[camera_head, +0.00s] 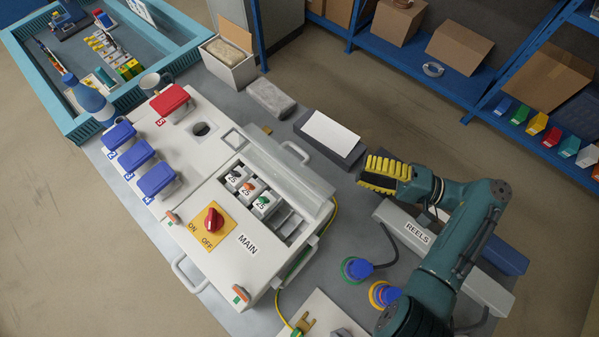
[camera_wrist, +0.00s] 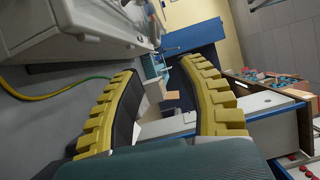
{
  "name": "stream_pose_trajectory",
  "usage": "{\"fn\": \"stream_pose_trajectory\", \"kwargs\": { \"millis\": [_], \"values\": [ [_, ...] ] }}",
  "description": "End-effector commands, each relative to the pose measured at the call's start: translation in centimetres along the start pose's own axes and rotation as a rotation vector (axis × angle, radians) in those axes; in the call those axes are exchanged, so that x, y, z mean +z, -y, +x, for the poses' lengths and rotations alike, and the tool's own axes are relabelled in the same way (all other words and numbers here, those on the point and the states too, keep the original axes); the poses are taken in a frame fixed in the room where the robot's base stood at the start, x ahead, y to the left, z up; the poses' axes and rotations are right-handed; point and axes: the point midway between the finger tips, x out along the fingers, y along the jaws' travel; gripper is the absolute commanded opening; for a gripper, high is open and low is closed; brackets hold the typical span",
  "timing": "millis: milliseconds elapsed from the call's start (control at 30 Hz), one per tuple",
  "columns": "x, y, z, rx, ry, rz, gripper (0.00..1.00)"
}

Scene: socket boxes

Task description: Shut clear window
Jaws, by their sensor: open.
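The white MAIN box (camera_head: 222,268) stands on the table, with a row of breakers (camera_head: 250,189) exposed in its opening. A pale, see-through-looking panel, which appears to be the clear window (camera_head: 292,172), stands raised along the opening's upper right side. A light handle (camera_head: 297,152) shows near its top. The breakers are uncovered, so the window looks open. My gripper (camera_head: 371,174) is to the right of the window, apart from it, above the table edge. In the wrist view my gripper (camera_wrist: 160,72) has its yellow ribbed fingers apart with nothing held between them.
Blue-lidded sockets (camera_head: 138,154) and a red-lidded socket (camera_head: 171,101) line the panel at left. A yellow-green cable (camera_head: 328,218) runs beside the box.

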Motion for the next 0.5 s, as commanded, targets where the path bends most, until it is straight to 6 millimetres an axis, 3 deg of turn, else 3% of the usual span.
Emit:
{"fn": "stream_pose_trajectory", "kwargs": {
  "millis": [33,167,267,500],
  "values": [
    [-0.2,-1.3,-1.1,0.002,-0.019,-0.007,0.39],
    [-0.2,-1.2,-1.5,0.002,-0.035,-0.008,0.39],
    [-0.2,-0.9,-0.2,0.002,-0.034,-0.007,0.39],
    [-0.4,-1.0,5.4,0.003,-0.031,-0.007,0.39]
  ]
}}
